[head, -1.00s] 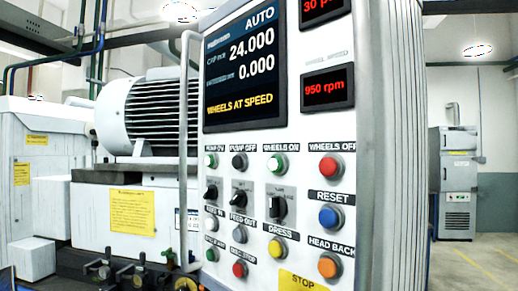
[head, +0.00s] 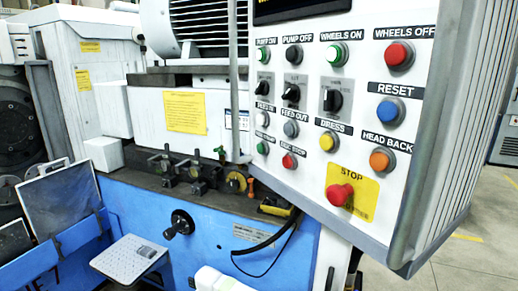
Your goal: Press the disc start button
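The white control panel (head: 313,185) fills the right half of the head view. A green button (head: 262,148) sits at the lower left of its button rows, under a small label too blurred to read surely. It looks like the disc start button. A red button (head: 289,161) sits just right of it, under a label that seems to end in "STOP". The green button's face is in plain view with nothing touching it. Neither of my grippers shows in this view.
A red mushroom stop button (head: 340,194) on a yellow plate stands out at the panel's lower right. A grey vertical handle bar (head: 238,90) runs along the panel's left edge. Small valves and fittings (head: 190,172) line the ledge left of the panel. Grey floor is clear at right.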

